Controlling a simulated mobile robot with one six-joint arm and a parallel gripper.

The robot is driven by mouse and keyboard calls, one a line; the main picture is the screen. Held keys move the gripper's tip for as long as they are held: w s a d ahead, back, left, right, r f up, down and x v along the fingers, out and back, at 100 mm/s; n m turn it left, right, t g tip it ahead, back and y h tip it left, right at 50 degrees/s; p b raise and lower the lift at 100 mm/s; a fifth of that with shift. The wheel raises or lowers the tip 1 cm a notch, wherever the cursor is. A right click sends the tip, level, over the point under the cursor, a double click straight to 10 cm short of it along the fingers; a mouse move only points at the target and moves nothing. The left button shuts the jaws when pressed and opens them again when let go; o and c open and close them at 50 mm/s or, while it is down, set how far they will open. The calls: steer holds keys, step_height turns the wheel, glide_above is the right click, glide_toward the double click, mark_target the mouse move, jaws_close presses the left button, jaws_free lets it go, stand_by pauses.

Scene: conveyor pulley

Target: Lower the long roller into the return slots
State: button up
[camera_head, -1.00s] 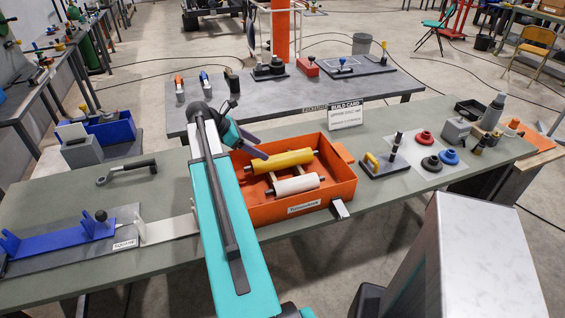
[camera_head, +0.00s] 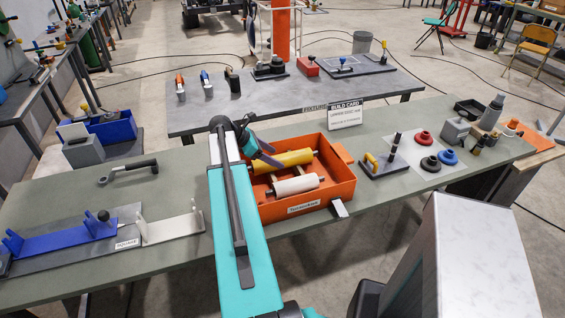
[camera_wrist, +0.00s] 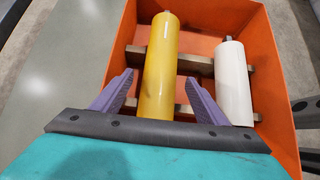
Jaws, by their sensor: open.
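A long yellow roller (camera_head: 286,160) and a shorter white roller (camera_head: 296,186) lie side by side on wooden rails in the orange bin (camera_head: 305,208). My gripper (camera_head: 270,158) is over the bin's left part, at the yellow roller. In the wrist view the purple fingers (camera_wrist: 160,82) are apart, one on each side of the yellow roller (camera_wrist: 161,70); I cannot tell whether they touch it. The white roller (camera_wrist: 232,85) is right of the fingers. At the left of the table stand a blue bracket frame (camera_head: 62,238) and a white bracket frame (camera_head: 172,228), both with upright end plates.
A wrench (camera_head: 128,171) lies behind the frames. A block with a black post (camera_head: 385,164), red, black and blue rings (camera_head: 448,157) and a build card (camera_head: 345,114) are right of and behind the bin. Table between frames and bin is partly hidden by my arm.

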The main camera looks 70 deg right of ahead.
mark_target(278, 156)
steer(key=shift+s, duration=0.1)
steer(key=shift+p+x, duration=0.65)
steer(key=shift+x, duration=0.25)
steer(key=shift+p+x, duration=0.5)
steer(key=shift+x, duration=1.15)
steer(key=shift+d+r, duration=0.1)
steer(key=shift+d, duration=0.05)
steer(key=shift+s, duration=0.1)
jaws_close()
steer(key=shift+r, duration=0.15)
